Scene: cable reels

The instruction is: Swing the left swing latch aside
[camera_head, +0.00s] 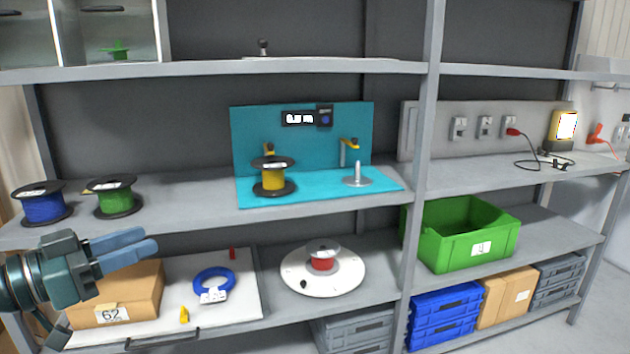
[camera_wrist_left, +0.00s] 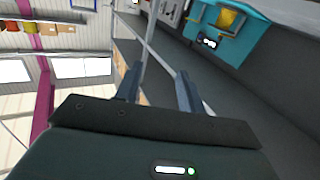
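The teal reel stand (camera_head: 300,140) stands on the middle shelf. Its left swing latch (camera_head: 268,149) is a small yellow piece just above and behind a yellow reel (camera_head: 272,180), which partly hides it. The right swing latch (camera_head: 349,143) is yellow, on a grey post near an empty spindle (camera_head: 357,176). My left gripper (camera_head: 151,241) is open and empty, at the left in front of the shelves, well apart from the latch. Its fingers (camera_wrist_left: 157,82) are spread in the left wrist view, where the teal stand (camera_wrist_left: 207,18) shows at top right. My right gripper is not in view.
A blue reel (camera_head: 42,203) and green reel (camera_head: 114,196) stand left on the middle shelf. Below are a cardboard box (camera_head: 130,290), a blue cable coil (camera_head: 212,283), a white turntable (camera_head: 340,280) and a green crate (camera_head: 465,235). The shelf between green and yellow reels is clear.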

